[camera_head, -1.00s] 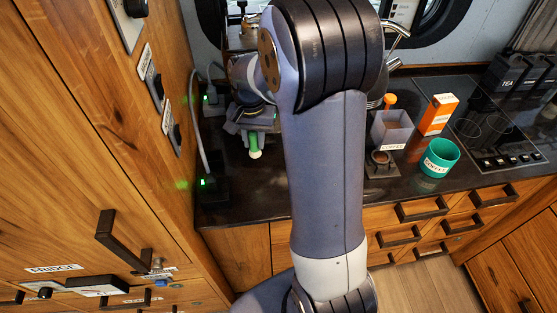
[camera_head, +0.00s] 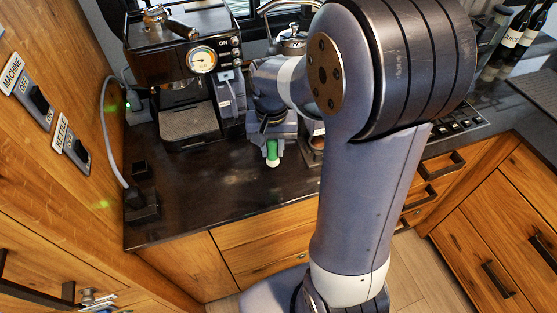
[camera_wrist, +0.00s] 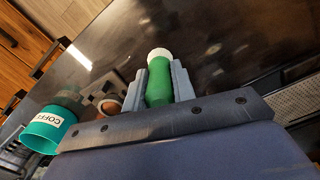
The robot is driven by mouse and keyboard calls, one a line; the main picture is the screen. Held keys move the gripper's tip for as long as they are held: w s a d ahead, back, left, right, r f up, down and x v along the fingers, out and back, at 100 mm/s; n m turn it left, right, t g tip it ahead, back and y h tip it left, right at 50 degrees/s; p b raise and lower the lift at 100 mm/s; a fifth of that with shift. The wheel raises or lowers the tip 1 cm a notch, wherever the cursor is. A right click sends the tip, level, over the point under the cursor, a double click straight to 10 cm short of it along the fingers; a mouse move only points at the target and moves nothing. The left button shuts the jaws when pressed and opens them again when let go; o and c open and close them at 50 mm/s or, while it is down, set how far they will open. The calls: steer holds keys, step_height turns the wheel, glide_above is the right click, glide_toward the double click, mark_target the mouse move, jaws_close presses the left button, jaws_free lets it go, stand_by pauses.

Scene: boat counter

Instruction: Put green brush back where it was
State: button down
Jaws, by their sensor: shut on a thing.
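The green brush (camera_head: 272,150) has a green body and a pale white end. My gripper (camera_head: 273,141) is shut on it and holds it above the dark counter, just right of the coffee machine in the head view. In the wrist view, the green brush (camera_wrist: 159,84) stands between the two grey fingers of my gripper (camera_wrist: 159,82), its white end pointing away. The rest of the brush is hidden behind the gripper body. I cannot tell how high it hangs over the counter.
The coffee machine (camera_head: 190,75) stands at the back left. A teal container (camera_wrist: 42,130) labelled COFFEE and a round brown-topped thing (camera_wrist: 110,105) lie left in the wrist view. The counter's front left (camera_head: 200,195) is clear. A cable runs along the left wall.

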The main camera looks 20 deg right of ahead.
mark_target(273, 160)
steer(key=shift+f, duration=2.5)
steer(key=shift+f, duration=0.1)
steer(key=c, duration=1.2)
jaws_free()
steer(key=shift+o, duration=0.2)
step_height(273, 160, up, 12)
steer(key=shift+r, duration=0.15)
steer(key=shift+f, duration=4.5)
steer(key=shift+f, duration=0.1)
